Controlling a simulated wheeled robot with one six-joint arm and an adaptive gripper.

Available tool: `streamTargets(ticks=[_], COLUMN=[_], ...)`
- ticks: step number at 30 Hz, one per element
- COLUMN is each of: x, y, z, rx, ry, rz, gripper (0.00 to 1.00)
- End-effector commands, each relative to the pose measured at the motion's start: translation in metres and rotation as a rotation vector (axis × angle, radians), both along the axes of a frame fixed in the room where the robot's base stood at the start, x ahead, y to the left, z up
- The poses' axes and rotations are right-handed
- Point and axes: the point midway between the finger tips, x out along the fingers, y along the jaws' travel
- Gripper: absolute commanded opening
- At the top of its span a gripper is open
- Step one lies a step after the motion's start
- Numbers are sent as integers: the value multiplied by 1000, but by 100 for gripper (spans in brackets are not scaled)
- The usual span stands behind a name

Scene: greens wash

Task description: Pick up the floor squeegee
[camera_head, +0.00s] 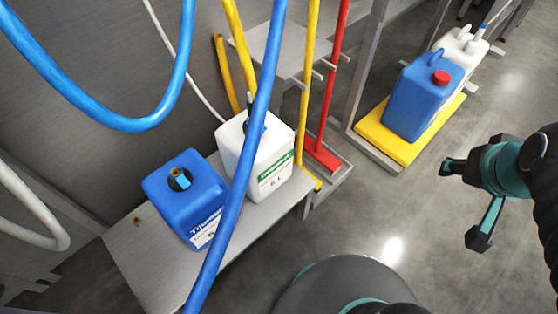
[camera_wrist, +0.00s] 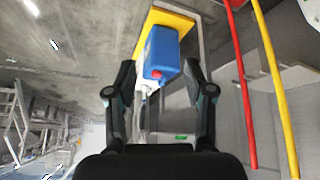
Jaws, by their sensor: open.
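Several long-handled tools stand in a rack in the head view. One has a red handle (camera_head: 333,80) with a wide red head (camera_head: 322,155) low down. Beside it is a yellow handle (camera_head: 307,80) with a yellow foot (camera_head: 314,183). I cannot tell for sure which is the floor squeegee. My gripper (camera_head: 466,203) is open and empty at the right, well apart from the handles. In the wrist view my gripper (camera_wrist: 160,82) also shows open, with the red handle (camera_wrist: 240,80) and yellow handle (camera_wrist: 274,80) to its right.
A blue canister (camera_head: 185,200) and a white canister (camera_head: 270,165) stand on a grey bench (camera_head: 140,262). A blue canister with a red cap (camera_head: 415,100) and a white one (camera_head: 460,48) stand on a yellow platform (camera_head: 380,140). Blue hoses (camera_head: 238,180) hang in front. Floor between is clear.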

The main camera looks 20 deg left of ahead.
Motion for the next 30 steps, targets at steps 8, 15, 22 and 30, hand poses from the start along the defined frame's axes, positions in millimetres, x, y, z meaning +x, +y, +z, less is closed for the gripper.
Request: streamTargets(ticks=[8,15,22,30], x=[113,199,238,226], y=[5,61,148,237], z=[-49,-103,-174,-246], rx=[-129,-144,-10,243], ry=[-185,-365,-491,-555], rz=[123,353,636,902], gripper=[53,53,53,53])
